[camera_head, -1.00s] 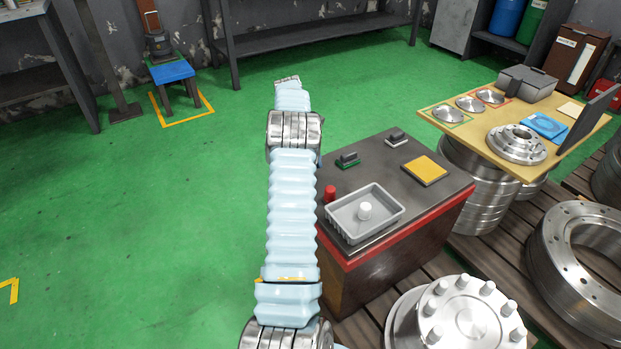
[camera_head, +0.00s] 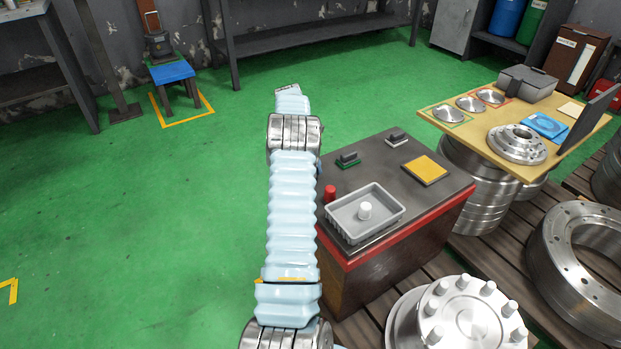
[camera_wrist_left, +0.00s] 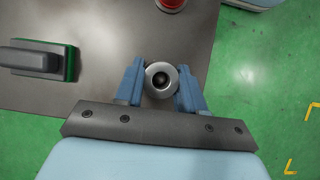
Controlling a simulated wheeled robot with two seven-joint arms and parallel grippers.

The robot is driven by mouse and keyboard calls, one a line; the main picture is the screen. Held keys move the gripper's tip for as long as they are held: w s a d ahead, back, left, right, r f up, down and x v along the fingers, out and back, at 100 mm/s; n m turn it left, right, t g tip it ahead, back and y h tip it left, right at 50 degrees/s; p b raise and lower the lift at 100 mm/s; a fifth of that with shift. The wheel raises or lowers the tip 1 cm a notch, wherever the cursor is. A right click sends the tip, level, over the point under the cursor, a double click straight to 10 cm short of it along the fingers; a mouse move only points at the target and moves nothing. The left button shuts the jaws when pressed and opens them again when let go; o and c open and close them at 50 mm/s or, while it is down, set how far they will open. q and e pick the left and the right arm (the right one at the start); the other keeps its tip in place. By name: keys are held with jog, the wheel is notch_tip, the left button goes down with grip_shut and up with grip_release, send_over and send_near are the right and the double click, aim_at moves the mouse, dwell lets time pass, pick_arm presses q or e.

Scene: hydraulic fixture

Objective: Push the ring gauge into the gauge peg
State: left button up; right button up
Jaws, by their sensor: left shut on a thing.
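In the left wrist view, a round metal ring (camera_wrist_left: 150,76), which looks like the ring gauge, sits between the blue fingers of my left gripper (camera_wrist_left: 161,84). The fingers are shut on it from both sides. Its centre is dark with a small highlight; I cannot tell whether a peg is inside. It appears above the left gripper's palm, over the edge of the dark bench top (camera_wrist_left: 110,70). In the head view my left arm hides the gripper and the ring. I cannot make out the gauge peg for certain. My right gripper is not in view.
On the bench (camera_head: 408,205) are a grey tray (camera_head: 390,221) with a white cylinder (camera_head: 365,211), a red cylinder (camera_head: 330,193), a green-based block (camera_head: 348,159), a smaller grey block (camera_head: 396,140) and a yellow pad (camera_head: 425,170). Green floor lies open left of it.

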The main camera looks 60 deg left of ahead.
pick_arm(q)
jog(key=shift+f, duration=0.45)
dwell(0.7)
